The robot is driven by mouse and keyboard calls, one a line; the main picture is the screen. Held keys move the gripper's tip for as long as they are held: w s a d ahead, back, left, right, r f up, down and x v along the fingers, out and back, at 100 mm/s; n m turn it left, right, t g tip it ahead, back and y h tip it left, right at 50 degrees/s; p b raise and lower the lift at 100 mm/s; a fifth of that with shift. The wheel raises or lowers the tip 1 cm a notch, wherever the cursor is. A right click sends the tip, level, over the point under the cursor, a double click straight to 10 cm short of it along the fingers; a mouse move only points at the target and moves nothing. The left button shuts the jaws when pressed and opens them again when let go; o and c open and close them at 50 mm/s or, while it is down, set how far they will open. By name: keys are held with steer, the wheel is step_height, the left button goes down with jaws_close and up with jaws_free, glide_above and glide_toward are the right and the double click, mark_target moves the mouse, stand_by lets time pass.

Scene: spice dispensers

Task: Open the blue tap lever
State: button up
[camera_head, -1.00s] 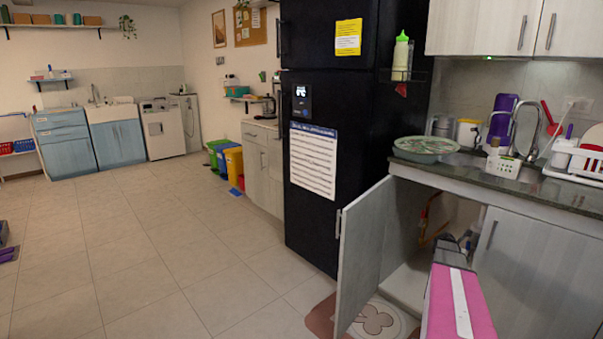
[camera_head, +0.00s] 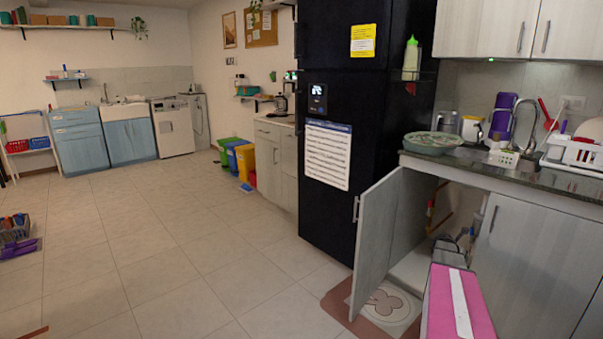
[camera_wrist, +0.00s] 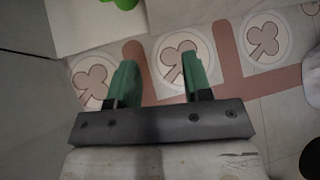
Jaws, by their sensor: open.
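I cannot make out a blue tap lever in either view. The cabinet under the sink stands open, its door (camera_head: 377,240) swung out toward the left. Inside the dark opening there is an orange-brown pipe (camera_head: 431,207) and some grey parts (camera_head: 447,246), too small to tell apart. My gripper (camera_wrist: 156,67) shows in the wrist view with two green fingers apart and nothing between them. It points down over a patterned floor mat (camera_wrist: 228,62). In the head view my pink arm part hides the lower right of the opening.
A black fridge (camera_head: 335,215) stands left of the open door. The mat (camera_head: 388,302) lies on the floor by the door. A closed cabinet door (camera_head: 530,250) is to the right, under the dark counter (camera_head: 480,173). Open tiled floor (camera_head: 180,240) lies to the left.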

steer(key=w+a+r+n+t+y, duration=0.2)
steer(key=a+r+n+t, duration=0.1)
steer(key=a+n, duration=0.45)
steer(key=w+a+r+n+t+y, duration=0.25)
steer(key=a+n, duration=0.35)
steer(key=a, duration=0.3)
steer(key=w+a+r+n+t+y, duration=0.2)
steer(key=a+r+n+t, duration=0.15)
steer(key=a+n, duration=0.4)
steer(key=s+a+f+n+y, duration=0.1)
steer(key=s+a+n+y, duration=0.25)
steer(key=a+n, duration=0.55)
steer(key=s+a+f+n+g+y, duration=0.1)
steer(key=s+a+f+n+g, duration=0.2)
steer(key=s+a+n+g, duration=0.25)
steer(key=s+a+f+n+g+y, duration=0.2)
steer(key=s+a+n, duration=0.3)
steer(key=a, duration=0.4)
steer(key=s+f+n+g+h, duration=0.1)
steer(key=s+n+g+h, duration=0.3)
steer(key=s, duration=0.9)
steer(key=shift+s+f+n+g, duration=0.2)
steer(key=shift+f+n+g, duration=0.2)
steer(key=shift+n+g, duration=0.55)
